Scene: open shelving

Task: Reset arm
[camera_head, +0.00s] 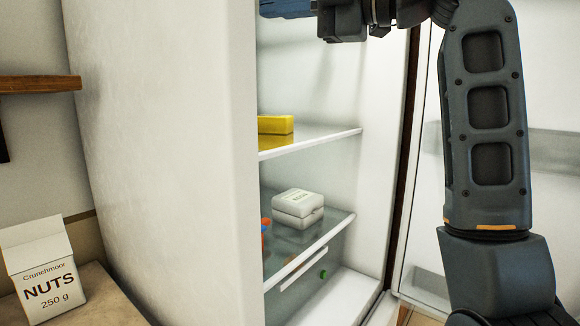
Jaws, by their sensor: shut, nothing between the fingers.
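My gripper (286,8) is at the top edge of the view, partly cut off, in front of the upper part of the open shelving. It is shut and holds nothing. My dark grey arm bends over the top right and comes down along the right side of the view.
A yellow block (275,125) sits on the upper shelf (325,137). A white box (298,207) and orange items partly hidden by the white side wall (165,150) are on the glass shelf (310,242). A nuts carton (45,275) stands at lower left; a wooden shelf (35,85) juts above.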

